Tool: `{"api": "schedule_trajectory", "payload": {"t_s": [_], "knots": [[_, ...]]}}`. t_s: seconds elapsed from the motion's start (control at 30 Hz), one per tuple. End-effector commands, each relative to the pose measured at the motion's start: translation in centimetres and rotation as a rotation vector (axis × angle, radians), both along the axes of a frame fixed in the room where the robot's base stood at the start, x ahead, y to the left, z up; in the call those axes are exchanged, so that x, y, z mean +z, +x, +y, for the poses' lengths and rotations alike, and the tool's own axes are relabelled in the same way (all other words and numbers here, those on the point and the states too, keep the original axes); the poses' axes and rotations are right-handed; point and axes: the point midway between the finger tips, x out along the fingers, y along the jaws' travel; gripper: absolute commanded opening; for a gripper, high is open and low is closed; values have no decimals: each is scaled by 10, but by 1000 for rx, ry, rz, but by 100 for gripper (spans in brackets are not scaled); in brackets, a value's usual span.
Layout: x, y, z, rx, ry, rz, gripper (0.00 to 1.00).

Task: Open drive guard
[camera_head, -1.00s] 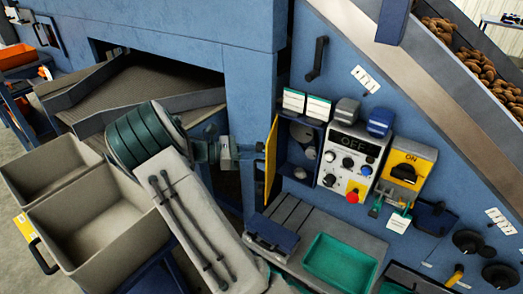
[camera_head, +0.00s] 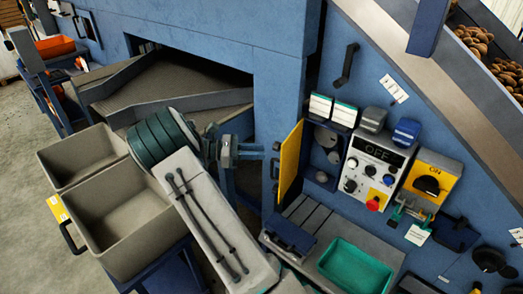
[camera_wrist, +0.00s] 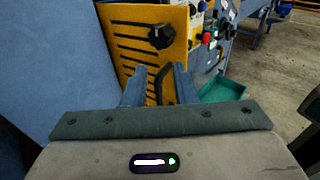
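The drive guard (camera_head: 291,162) is a yellow hinged panel on the blue machine. It stands swung out from its opening, and dark round parts show in the recess behind it. In the wrist view the guard (camera_wrist: 124,43) fills the upper middle, with dark slots, a black knob (camera_wrist: 161,37) and a black bar handle (camera_wrist: 163,76). My gripper (camera_head: 262,151) is just left of the guard in the head view. In the wrist view my gripper (camera_wrist: 159,73) has its two blue fingers apart, with the handle seen between and beyond them. Contact with the handle cannot be told.
A control panel (camera_head: 368,170) with knobs and a red button is right of the recess, beside a yellow switch box (camera_head: 433,180). A green tray (camera_head: 355,265) lies below. Grey bins (camera_head: 115,215) stand at left. A blue wall (camera_wrist: 45,60) is close left of my gripper.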

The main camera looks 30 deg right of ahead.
Motion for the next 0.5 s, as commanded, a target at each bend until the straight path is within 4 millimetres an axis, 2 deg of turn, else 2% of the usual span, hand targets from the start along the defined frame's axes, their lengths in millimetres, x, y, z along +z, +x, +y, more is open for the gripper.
{"api": "schedule_trajectory", "payload": {"t_s": [0.3,0.5], "knots": [[-1,12,18,3,1,1,25],[-1,15,23,9,3,-1,25]]}}
